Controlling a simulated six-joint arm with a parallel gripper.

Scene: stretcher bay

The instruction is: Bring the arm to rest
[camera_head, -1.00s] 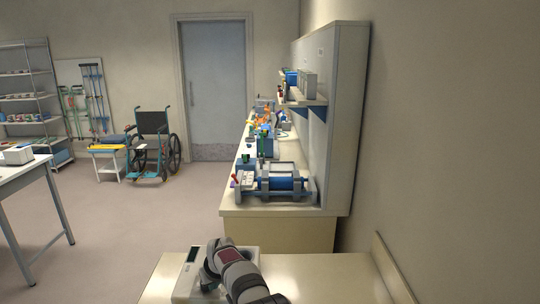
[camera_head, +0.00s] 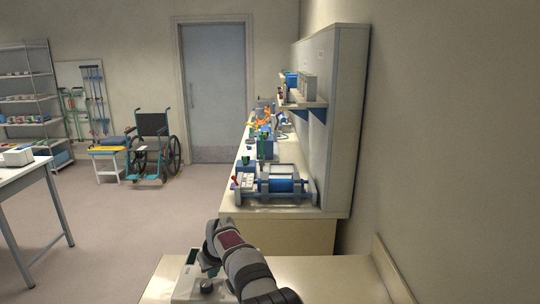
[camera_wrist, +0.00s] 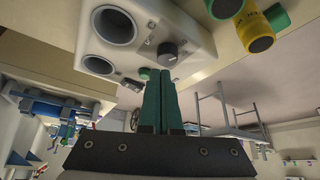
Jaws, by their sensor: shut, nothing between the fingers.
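My gripper (camera_wrist: 160,80) shows in the wrist view with its two green fingers together and nothing between them. The fingertips lie in front of the edge of a white device (camera_wrist: 160,12) with two round wells and a dark knob; I cannot tell whether they touch it. In the head view my arm (camera_head: 238,256) rises from the bottom edge over the near counter, partly in front of a white device with a knob (camera_head: 188,287). My gripper's fingers cannot be made out there.
The near counter (camera_head: 325,280) is bare on its right side. Beyond it a long bench (camera_head: 275,224) holds a blue roller-like apparatus (camera_head: 283,185). A yellow and green cylinder (camera_wrist: 257,35) is at the wrist view's upper right. A wheelchair (camera_head: 152,140) stands far off.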

